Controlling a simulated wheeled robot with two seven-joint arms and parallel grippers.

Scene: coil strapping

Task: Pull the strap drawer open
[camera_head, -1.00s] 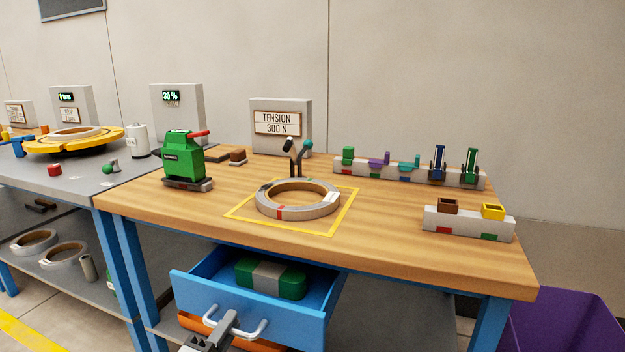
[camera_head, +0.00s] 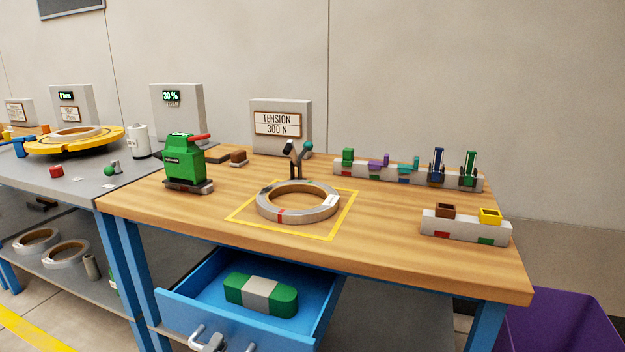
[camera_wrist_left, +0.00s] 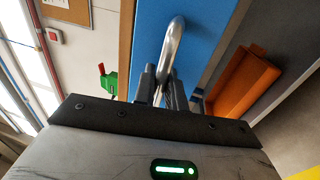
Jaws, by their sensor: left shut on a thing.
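The blue strap drawer (camera_head: 172,308) is pulled out from under the wooden bench top. A green strap roll with a grey band (camera_head: 261,294) lies inside it. The drawer's silver handle (camera_head: 250,346) is at the bottom edge of the head view, and part of it shows in the left wrist view (camera_wrist_left: 174,45). My left gripper (camera_head: 211,343) is at the handle, mostly cut off by the picture's lower edge. In the left wrist view its fingers (camera_wrist_left: 163,88) are shut on the handle bar. My right gripper is not in view.
On the bench top (camera_head: 390,240) are a grey coil ring (camera_head: 297,214), a green tool (camera_head: 184,160) and tool racks. An orange bin (camera_wrist_left: 242,82) is near the drawer in the left wrist view. A purple bin (camera_head: 560,320) stands at the right.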

